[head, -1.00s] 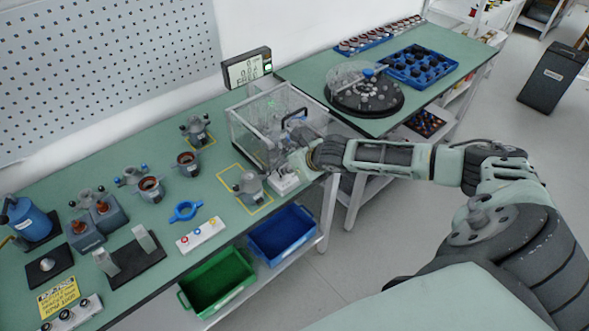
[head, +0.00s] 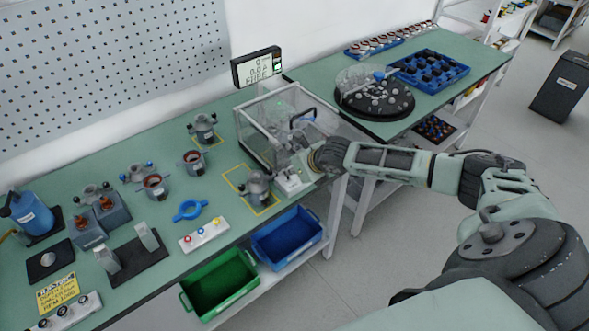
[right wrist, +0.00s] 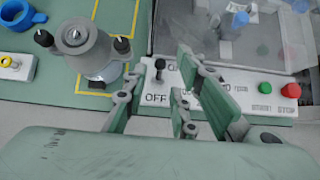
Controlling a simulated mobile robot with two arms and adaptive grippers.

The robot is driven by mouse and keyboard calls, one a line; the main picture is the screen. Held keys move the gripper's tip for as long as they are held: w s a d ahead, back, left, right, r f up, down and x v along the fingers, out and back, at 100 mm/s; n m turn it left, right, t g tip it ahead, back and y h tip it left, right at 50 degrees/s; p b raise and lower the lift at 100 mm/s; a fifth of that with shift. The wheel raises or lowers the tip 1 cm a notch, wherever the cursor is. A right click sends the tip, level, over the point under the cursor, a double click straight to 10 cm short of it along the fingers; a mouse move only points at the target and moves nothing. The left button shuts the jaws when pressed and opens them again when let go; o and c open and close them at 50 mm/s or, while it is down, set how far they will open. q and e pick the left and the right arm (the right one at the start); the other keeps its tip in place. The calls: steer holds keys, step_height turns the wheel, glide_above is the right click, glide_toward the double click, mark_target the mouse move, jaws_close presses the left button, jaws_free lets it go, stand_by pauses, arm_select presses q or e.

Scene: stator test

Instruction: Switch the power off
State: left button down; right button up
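The white control box (head: 292,184) sits at the front edge of the bench, before the clear-walled test enclosure (head: 257,150). In the right wrist view the box (right wrist: 150,108) has a small black toggle lever (right wrist: 160,66) above the word OFF, a green button (right wrist: 264,88) and a red button (right wrist: 291,90) marked STOP. My right gripper (right wrist: 162,66) is open at the box, its fingers either side of the lever. I cannot tell whether they touch it. The fingers hide part of the lettering. In the head view my right gripper (head: 308,166) is partly hidden at the enclosure. My left gripper is not in view.
A grey stator-like part (head: 257,184) stands in a yellow outline just left of the box. A display (head: 257,66) stands behind the enclosure. A blue bin (head: 290,240) and a green bin (head: 222,287) sit below the bench edge. A round dark turntable (head: 375,104) lies right.

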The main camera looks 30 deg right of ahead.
steer(key=shift+b+x, duration=0.85)
steer(key=shift+x, duration=0.55)
steer(key=shift+f, duration=0.1)
steer(key=shift+w, duration=0.1)
steer(key=c, duration=0.4)
steer(key=shift+c, duration=0.3)
steer(key=shift+w, duration=0.1)
steer(key=shift+c, duration=0.5)
